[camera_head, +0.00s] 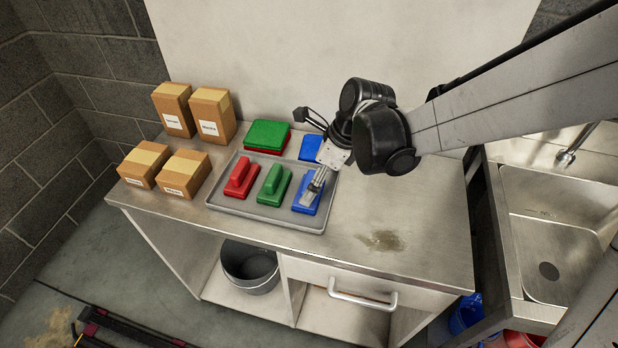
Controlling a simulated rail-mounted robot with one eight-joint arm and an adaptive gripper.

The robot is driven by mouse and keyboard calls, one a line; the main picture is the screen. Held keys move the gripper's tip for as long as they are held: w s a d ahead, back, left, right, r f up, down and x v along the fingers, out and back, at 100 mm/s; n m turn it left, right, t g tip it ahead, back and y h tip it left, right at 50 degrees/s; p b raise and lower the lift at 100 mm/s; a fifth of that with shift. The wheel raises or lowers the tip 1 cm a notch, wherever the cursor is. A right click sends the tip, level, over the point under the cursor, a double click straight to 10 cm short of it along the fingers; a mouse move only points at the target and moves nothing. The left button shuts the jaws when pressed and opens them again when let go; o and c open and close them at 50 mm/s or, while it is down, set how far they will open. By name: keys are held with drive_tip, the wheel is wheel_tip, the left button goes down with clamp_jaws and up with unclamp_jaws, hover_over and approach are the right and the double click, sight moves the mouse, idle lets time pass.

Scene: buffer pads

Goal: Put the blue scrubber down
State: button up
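The blue scrubber (303,207) is at the right end of a grey tray (265,214), in line with a red scrubber (239,180) and a green scrubber (272,186). My gripper (312,193) points down over the blue scrubber, with its grey fingers at the handle. The fingers hide most of the handle, and I cannot tell whether they press on it. The blue base appears flat at tray level; whether it touches the tray is not clear.
A green pad (268,134) lies on a red one behind the tray, with a blue pad (312,147) beside it. Several cardboard boxes (212,113) stand at left.

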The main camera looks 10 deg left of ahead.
drive_tip(key=s+d+r+n+t+h, duration=0.1)
drive_tip(key=s+d+r+n+t, duration=0.1)
drive_tip(key=d+r+n, duration=0.5)
drive_tip(key=s+d+r+n+t+h, duration=0.1)
drive_tip(key=s+d+r+t, duration=0.15)
drive_tip(key=d+r, duration=0.55)
drive_tip(key=s+d+n+t+h, duration=0.1)
drive_tip(key=s+d+n, duration=0.3)
drive_tip(key=d, duration=0.3)
drive_tip(key=s+d+n+t+h, duration=0.1)
drive_tip(key=s+d+n, duration=0.3)
drive_tip(key=d+n, duration=0.2)
drive_tip(key=shift+s+d+f+n+h, duration=0.25)
drive_tip(key=shift+d+f+n+h, duration=0.05)
drive_tip(key=shift+d, duration=0.45)
drive_tip(key=shift+t, duration=0.25)
drive_tip(key=shift+c, duration=0.4)
drive_tip(key=shift+c, duration=1.4)
